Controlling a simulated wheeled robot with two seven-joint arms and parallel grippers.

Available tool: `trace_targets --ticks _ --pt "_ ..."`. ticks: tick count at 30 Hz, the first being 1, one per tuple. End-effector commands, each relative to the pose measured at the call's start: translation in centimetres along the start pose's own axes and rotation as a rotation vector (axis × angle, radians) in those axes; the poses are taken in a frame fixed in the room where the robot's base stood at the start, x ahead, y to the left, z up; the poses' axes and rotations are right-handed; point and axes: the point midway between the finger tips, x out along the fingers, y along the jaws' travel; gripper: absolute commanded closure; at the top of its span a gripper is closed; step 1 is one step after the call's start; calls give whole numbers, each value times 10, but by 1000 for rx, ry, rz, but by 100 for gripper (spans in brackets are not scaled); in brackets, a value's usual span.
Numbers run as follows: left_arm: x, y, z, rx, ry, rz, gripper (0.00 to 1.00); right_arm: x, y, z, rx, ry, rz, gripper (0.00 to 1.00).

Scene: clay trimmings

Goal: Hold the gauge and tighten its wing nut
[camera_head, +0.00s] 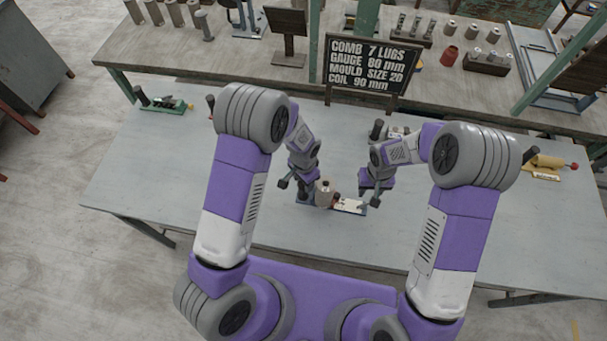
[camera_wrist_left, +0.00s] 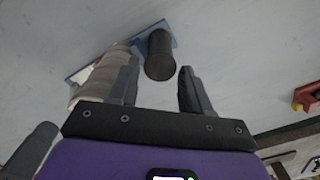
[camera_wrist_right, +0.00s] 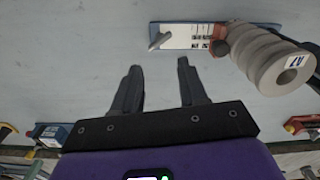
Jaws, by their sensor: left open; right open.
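The gauge lies on the table between my grippers, with a blue base and a white scale plate (camera_head: 350,206). A ribbed grey cylinder (camera_head: 324,194) and a small red part are on it. My left gripper (camera_head: 293,189) is open at its left end. In the left wrist view a dark round post (camera_wrist_left: 160,55) appears between the fingertips; contact cannot be told. My right gripper (camera_wrist_right: 159,65) is open and empty near the scale end. In the right wrist view a small grey lever-like piece (camera_wrist_right: 160,41), possibly the wing nut, stands on the scale plate (camera_wrist_right: 188,34).
A green tool (camera_head: 163,104) lies at the table's left and a yellow one (camera_head: 545,166) at the right. A dark sign (camera_head: 366,64) reading "GAUGE 80 mm" among other lines stands behind. A back bench (camera_head: 180,52) holds several small parts. The front table is mostly clear.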

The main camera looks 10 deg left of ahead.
Motion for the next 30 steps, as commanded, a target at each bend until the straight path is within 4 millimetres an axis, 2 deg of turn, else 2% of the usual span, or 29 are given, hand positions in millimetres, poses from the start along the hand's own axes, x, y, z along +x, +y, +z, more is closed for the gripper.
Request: trace_targets --ticks 1,6,17,26,29,30 --pt "8 0 1 0 -3 1 52 0 0 0 0 0 0 57" --pt "24 0 0 0 1 0 52 0 0 0 0 0 0 57" --pt "29 0 0 -1 1 0 53 0 0 0 0 0 0 57" --pt "28 0 0 -1 1 0 99 0 0 0 0 0 0 57" --pt "28 0 0 -1 1 0 100 0 0 0 0 0 0 59" --pt "28 0 0 -1 1 0 100 0 0 0 0 0 0 65"
